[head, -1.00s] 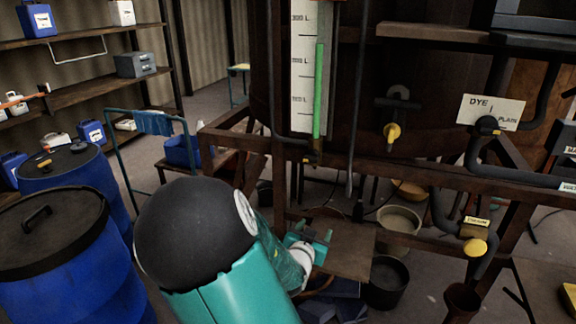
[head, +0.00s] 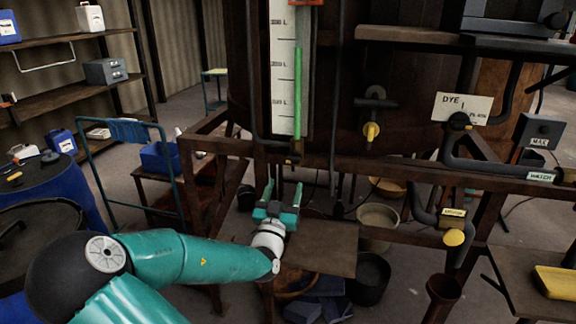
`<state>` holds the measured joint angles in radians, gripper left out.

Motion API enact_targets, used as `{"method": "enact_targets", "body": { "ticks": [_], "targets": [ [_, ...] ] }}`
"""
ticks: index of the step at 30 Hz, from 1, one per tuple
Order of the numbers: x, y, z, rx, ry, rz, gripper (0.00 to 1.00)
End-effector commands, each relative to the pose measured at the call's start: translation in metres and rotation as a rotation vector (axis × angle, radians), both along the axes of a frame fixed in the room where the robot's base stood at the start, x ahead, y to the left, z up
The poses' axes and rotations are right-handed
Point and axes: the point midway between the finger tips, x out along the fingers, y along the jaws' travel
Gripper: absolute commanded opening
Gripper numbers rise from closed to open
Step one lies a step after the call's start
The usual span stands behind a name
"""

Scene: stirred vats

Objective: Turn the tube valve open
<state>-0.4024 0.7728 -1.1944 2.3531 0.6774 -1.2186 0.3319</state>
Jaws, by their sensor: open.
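A clear level tube with green liquid (head: 298,95) runs up beside a white scale board marked in litres. A small brass-coloured valve (head: 296,147) sits at the tube's foot, by the rusty frame rail. Its handle is too small and dark for me to tell how it is turned. My gripper (head: 284,188), teal with two upright fingers, is open and empty. In the picture it is just below the tube's foot, with its fingers pointing up. No contact with the valve shows.
A rusty frame rail (head: 400,168) crosses in front of the vat. A yellow-handled valve (head: 371,131) is right of the tube, and another yellow knob (head: 453,237) sits lower right. A brown board (head: 322,247) lies beside my wrist. Buckets stand below.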

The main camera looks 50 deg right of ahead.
Motion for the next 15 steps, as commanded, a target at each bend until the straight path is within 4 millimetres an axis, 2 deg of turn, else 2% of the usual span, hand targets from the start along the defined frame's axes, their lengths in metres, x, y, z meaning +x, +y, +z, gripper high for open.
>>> {"method": "enact_targets", "body": {
  "ticks": [9, 15],
  "targets": [
    [0.024, -0.052, 0.024, -0.001, 0.000, 0.000, 0.62],
    [0.035, -0.069, 0.033, 0.000, 0.000, 0.003, 0.62]
  ]
}}
